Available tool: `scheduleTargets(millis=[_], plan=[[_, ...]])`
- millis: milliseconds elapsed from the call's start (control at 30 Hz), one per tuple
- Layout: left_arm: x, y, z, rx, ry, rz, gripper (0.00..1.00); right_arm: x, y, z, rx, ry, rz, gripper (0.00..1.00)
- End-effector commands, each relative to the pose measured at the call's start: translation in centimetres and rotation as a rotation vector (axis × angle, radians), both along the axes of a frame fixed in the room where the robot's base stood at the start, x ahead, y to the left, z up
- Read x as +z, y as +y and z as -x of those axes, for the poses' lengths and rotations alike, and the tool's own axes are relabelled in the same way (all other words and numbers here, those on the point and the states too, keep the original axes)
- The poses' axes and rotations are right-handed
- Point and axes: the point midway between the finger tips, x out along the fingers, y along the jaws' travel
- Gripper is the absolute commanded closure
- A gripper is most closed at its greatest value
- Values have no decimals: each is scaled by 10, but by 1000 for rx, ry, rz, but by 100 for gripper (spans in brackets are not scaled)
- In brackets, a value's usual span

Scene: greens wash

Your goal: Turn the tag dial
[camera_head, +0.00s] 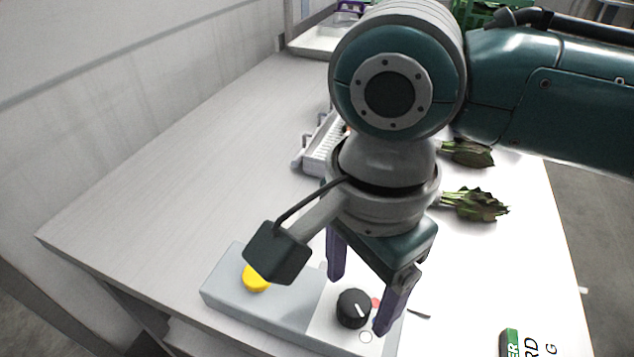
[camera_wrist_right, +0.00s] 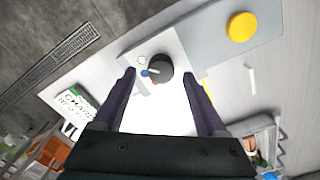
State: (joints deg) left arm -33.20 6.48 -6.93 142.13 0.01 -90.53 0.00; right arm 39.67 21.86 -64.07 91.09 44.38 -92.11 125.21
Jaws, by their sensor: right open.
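The tag dial is a black round knob (camera_head: 353,308) with a white pointer mark, on the white plate of a grey control box (camera_head: 228,293) near the table's front edge. A red dot and a white dot lie beside the knob. My right gripper (camera_head: 362,304) is open above the box, its two purple fingers pointing down on either side of the knob. In the right wrist view the knob (camera_wrist_right: 159,68) lies between and beyond the fingertips, with a blue dot and a white dot beside it. I cannot tell whether the fingers touch it. My left gripper is not in view.
A yellow button (camera_head: 256,279) sits on the box left of the knob. Leafy greens (camera_head: 474,204) lie on the table at right. A white rack (camera_head: 322,146) stands behind my arm. A green-and-white card (camera_head: 512,343) is at front right. The table's left side is clear.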

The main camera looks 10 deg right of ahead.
Motion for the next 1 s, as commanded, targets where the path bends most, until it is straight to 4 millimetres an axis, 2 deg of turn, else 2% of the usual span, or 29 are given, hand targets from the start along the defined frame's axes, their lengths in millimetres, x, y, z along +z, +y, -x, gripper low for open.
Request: scheduleTargets(millis=[33,167,467,1000], plan=[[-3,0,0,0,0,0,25,-8,0,0,0,2,1,26],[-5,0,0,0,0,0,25,-18,0,0,0,0,0,26],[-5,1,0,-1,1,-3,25,-20,0,0,2,-1,0,26],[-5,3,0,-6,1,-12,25,-19,1,0,2,-1,-1,86]])
